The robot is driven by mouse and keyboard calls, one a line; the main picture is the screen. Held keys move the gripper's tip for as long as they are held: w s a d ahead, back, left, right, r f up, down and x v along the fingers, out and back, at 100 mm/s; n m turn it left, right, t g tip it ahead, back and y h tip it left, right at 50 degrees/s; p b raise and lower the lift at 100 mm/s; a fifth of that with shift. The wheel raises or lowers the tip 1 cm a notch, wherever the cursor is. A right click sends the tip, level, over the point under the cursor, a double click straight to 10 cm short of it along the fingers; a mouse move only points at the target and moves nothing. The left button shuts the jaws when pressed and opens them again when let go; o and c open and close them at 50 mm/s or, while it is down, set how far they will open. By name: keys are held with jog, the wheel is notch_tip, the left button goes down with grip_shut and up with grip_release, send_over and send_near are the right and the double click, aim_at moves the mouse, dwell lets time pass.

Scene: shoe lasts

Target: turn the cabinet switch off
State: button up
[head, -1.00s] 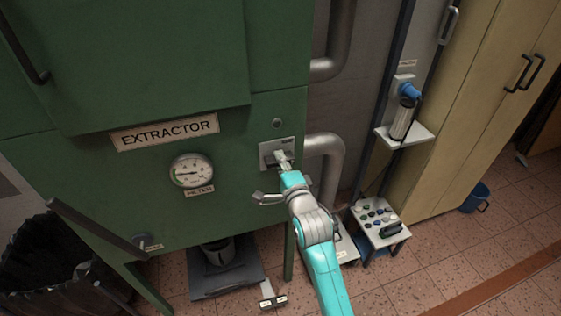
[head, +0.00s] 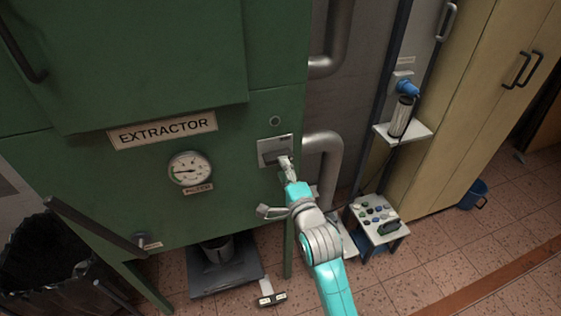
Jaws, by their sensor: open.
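The cabinet is a green extractor (head: 110,185) with an EXTRACTOR sign and a round gauge. Its switch (head: 274,148) is a grey plate on the front, near the right edge, below a small round knob. The lower right of the plate is covered by my gripper (head: 284,160), so the switch's position cannot be made out. My gripper is small in the picture, at the plate's lower right; I cannot tell whether it touches the switch. It holds nothing that I can see.
Grey pipes (head: 327,160) run just right of the cabinet. A small stand with several buttons (head: 377,215) and a wall shelf (head: 403,132) with a cylinder are farther right. A yellow cupboard (head: 470,110) and blue bucket (head: 473,194) stand beyond. Tiled floor is open at lower right.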

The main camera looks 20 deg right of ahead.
jog(key=s, duration=0.7)
jog(key=shift+s, duration=0.1)
jog(key=s+f+n+g, duration=0.1)
jog(key=s+f+n, duration=0.35)
jog(key=s, duration=0.45)
jog(key=s+f+n, duration=0.3)
jog(key=s+f, duration=0.3)
jog(key=s, duration=0.4)
jog(key=s+r+n+g, duration=0.1)
jog(key=s+n, duration=0.9)
jog(key=s, duration=1.2)
jog(key=shift+s+n+g, duration=0.3)
jog(key=shift+n+g, duration=0.05)
jog(key=shift+g, duration=0.25)
